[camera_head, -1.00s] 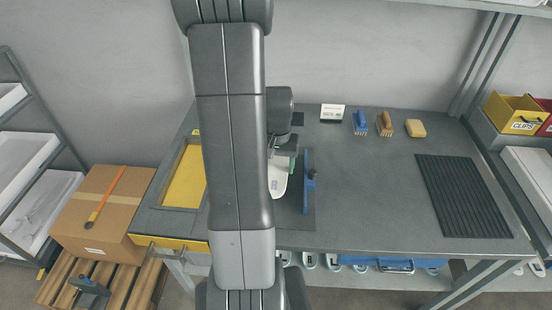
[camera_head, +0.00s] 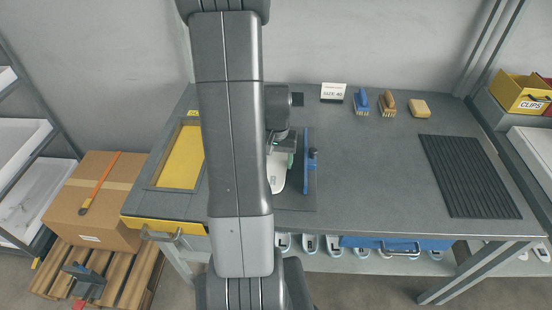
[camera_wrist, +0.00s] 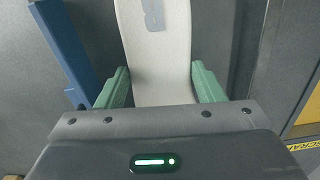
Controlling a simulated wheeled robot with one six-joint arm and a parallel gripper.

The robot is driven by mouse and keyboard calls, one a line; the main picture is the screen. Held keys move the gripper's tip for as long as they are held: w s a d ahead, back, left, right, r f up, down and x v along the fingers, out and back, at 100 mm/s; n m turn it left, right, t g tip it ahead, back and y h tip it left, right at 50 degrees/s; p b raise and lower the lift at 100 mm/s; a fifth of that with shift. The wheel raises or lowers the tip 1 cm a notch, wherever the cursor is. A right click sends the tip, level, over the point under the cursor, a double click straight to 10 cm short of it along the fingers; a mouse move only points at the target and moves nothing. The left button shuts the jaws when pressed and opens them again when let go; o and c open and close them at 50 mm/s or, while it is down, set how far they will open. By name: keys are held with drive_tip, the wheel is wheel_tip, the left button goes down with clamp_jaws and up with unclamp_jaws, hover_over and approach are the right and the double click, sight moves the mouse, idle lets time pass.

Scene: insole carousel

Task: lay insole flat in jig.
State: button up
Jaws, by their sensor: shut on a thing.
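The white insole (camera_wrist: 158,50) with a grey patch fills the middle of the wrist view. My gripper (camera_wrist: 160,85) has green fingers on either side of it and is shut on it. In the head view the insole (camera_head: 279,170) shows partly beside my arm, and my gripper (camera_head: 283,155) is mostly hidden. The jig's dark plate (camera_head: 300,200) lies right of my arm, with an upright blue rail (camera_head: 306,165). The rail (camera_wrist: 68,50) stands left of the insole in the wrist view, with a gap between. I cannot tell whether the insole touches the plate.
A yellow-floored tray (camera_head: 182,160) is set in the bench left of my arm. A size sign (camera_head: 333,92), two brushes (camera_head: 361,101) and a yellow block (camera_head: 419,108) stand at the back. A black ribbed mat (camera_head: 468,175) lies right. The bench middle is clear.

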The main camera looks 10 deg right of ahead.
drive_tip(key=shift+f+b, duration=0.55)
drive_tip(key=shift+f, duration=0.05)
drive_tip(key=o, duration=1)
drive_tip(key=shift+o, duration=0.2)
drive_tip(key=shift+r, duration=0.15)
wheel_tip(320, 180, up, 14)
drive_tip(key=shift+f+p, duration=0.2)
drive_tip(key=shift+p, duration=0.25)
drive_tip(key=shift+r, duration=0.1)
